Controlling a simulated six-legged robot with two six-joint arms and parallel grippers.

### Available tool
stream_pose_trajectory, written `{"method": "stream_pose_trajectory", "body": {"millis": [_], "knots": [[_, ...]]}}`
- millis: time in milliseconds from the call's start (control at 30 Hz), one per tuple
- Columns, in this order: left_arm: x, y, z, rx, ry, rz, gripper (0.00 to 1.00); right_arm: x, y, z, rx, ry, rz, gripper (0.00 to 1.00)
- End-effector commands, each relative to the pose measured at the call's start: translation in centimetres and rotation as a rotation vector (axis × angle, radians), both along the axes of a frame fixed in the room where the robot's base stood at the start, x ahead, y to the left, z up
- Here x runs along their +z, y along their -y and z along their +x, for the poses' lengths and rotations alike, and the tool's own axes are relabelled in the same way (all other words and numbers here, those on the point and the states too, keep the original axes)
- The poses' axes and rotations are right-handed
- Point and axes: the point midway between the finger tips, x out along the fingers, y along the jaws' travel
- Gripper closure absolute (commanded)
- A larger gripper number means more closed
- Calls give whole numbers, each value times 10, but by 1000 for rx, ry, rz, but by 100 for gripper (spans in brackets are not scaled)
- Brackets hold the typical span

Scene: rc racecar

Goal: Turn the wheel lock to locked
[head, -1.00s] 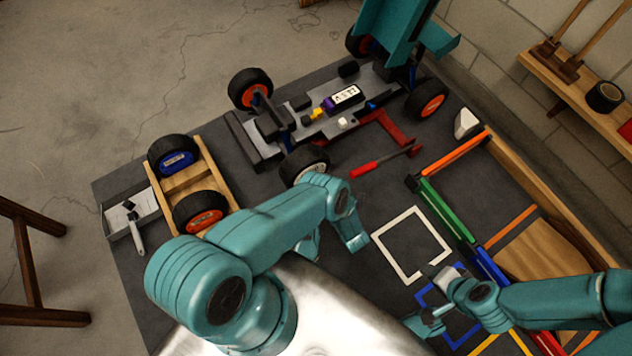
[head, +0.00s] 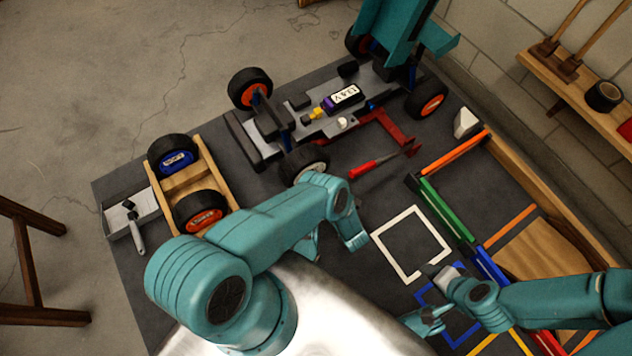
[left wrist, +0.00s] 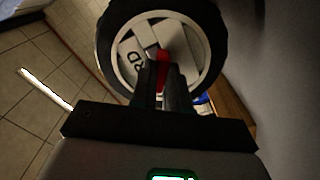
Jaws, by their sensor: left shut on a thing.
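The car's near wheel (head: 305,166) has a black tyre and a pale rim and stands just beyond my left forearm in the head view. In the left wrist view the wheel (left wrist: 130,50) fills the top, with part of a label reading "RD" on its face. A red piece at the hub, apparently the wheel lock (left wrist: 162,62), sits between the fingertips of my left gripper (left wrist: 163,75), which is shut on it. In the head view these fingertips are hidden. My right gripper (head: 436,296) is over the blue square outline; its fingers are unclear.
The racecar chassis (head: 335,112) stands on the dark mat, with a red-handled tool (head: 372,166) beside it. A wooden rack (head: 180,184) holds two spare wheels at left, by a grey tray (head: 122,222). A white square outline (head: 411,244) marks clear mat at right.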

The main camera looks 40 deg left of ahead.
Motion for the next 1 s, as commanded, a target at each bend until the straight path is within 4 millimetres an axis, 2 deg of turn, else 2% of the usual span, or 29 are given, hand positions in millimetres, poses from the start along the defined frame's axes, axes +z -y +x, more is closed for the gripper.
{"method": "stream_pose_trajectory", "body": {"millis": [600,1000], "knots": [[1,-2,2,4,-529,218,100,0,0,0,0,1,0,47],[1,-2,2,4,-783,324,100,0,0,0,0,1,0,47]]}}
